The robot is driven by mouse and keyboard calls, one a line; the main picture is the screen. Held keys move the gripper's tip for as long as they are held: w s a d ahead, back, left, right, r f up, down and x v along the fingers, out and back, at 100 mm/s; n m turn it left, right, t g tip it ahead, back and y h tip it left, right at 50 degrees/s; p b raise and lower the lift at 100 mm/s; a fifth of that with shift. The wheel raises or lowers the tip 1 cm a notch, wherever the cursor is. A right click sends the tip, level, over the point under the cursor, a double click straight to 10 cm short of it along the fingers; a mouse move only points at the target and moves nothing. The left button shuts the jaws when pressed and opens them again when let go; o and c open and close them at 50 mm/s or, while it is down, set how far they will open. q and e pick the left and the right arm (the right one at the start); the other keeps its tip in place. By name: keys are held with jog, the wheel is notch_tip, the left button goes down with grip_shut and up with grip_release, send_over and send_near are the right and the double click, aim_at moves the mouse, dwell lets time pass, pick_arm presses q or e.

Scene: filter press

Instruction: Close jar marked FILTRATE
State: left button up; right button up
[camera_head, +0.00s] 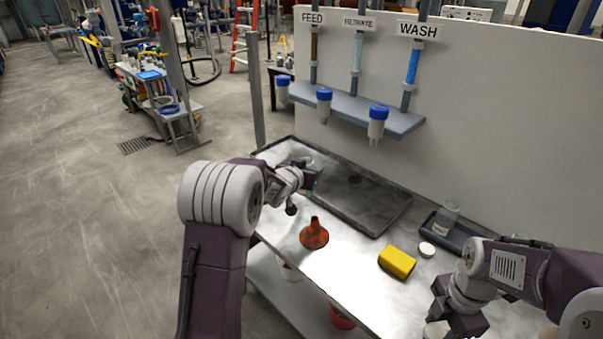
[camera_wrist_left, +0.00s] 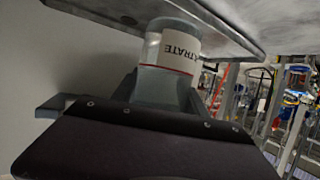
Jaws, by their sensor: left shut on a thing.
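A clear jar with a white label, its letters partly visible as "LTRATE" and inverted, shows in the left wrist view (camera_wrist_left: 172,58). My left gripper is shut on this jar; its palm hides the near part in the left wrist view (camera_wrist_left: 165,95). In the head view my left gripper (camera_head: 311,177) is over the far left part of the dark tray (camera_head: 385,215), and the jar is mostly hidden behind it. A white round lid (camera_head: 427,249) lies on the bench. My right gripper (camera_head: 458,326) is low at the bottom right, beside another white round thing (camera_head: 436,330); its fingers are unclear.
A labelled clear jar (camera_head: 448,217) stands in a small dark tray (camera_head: 432,231) at right. A shelf (camera_head: 345,107) with blue-topped filter housings overhangs the back, under FEED, FILTRATE and WASH signs.

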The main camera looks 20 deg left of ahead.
pick_arm(q)
jog(key=shift+d+r, duration=0.4)
jog(key=shift+d, duration=0.2)
dwell(0.7)
jog(key=o, duration=0.9)
jog(key=shift+c, duration=0.2)
grip_shut()
pick_arm(e)
jog(key=shift+r, duration=0.2)
pick_arm(q)
jog(key=a+f, duration=0.3)
jog(key=a, duration=0.2)
jog(key=shift+s+a+f, duration=0.2)
jog(key=shift+s+a, duration=0.05)
jog(key=shift+a, duration=0.05)
